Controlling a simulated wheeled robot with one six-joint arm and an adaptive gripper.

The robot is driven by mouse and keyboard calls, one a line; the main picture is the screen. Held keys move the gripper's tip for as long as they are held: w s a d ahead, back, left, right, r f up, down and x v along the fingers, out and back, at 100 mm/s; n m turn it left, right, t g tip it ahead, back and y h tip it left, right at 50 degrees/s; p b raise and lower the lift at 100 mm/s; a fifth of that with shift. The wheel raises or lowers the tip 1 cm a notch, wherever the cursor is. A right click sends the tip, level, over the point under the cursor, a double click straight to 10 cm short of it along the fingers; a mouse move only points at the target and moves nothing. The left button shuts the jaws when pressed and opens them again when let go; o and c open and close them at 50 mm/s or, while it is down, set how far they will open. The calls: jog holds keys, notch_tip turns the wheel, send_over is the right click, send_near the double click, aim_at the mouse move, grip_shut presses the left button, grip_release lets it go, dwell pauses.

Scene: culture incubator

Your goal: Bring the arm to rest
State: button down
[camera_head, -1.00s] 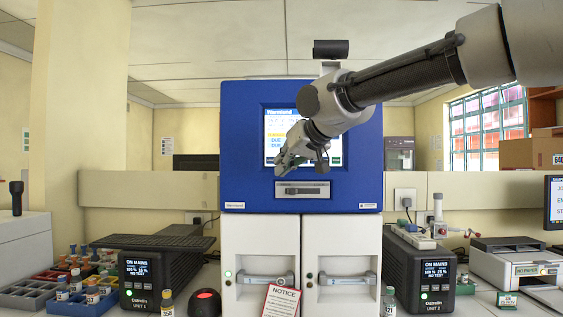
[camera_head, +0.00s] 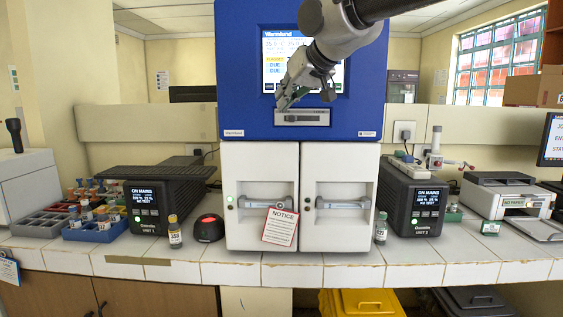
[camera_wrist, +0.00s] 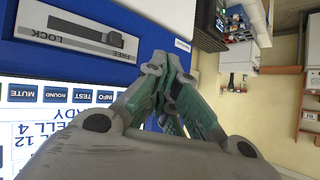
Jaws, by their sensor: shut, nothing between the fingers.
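My gripper (camera_head: 283,105) is shut and empty. In the head view it hangs in front of the blue incubator (camera_head: 232,75), over the lower left of its screen (camera_head: 330,78) and just above the grey lock handle (camera_head: 302,117). In the wrist view the closed fingers (camera_wrist: 168,108) point at the incubator's blue front, and the lock panel (camera_wrist: 85,32) shows upside down at upper left. I cannot tell whether the fingertips touch the front. My arm reaches in from the upper right of the head view.
Two white doors (camera_head: 258,160) with handles stand below, a notice (camera_head: 281,227) on the left one. Black units (camera_head: 150,205) and (camera_head: 410,200) flank them. Vials (camera_head: 175,232) stand on the tiled bench (camera_head: 330,268). A yellow bin (camera_head: 365,303) is below.

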jog(key=s+d+f+g+h, duration=0.2)
jog(key=s+d+f, duration=0.4)
jog(key=d+f, duration=0.2)
jog(key=s+d+f+g+h, duration=0.2)
jog(key=s+d+f, duration=0.3)
jog(key=d+f, duration=0.35)
jog(key=s+d+f+m+h, duration=0.1)
jog(key=s+d+f+m, duration=0.1)
jog(key=s+d, duration=0.6)
jog(key=s+d+f+m+g+h, duration=0.1)
jog(key=s+d+f+m, duration=0.2)
jog(key=s+d, duration=0.6)
notch_tip(320, 180, down, 2)
jog(key=shift+d+f+h, duration=0.25)
jog(key=shift+d+h, duration=0.05)
jog(key=shift+d, duration=0.8)
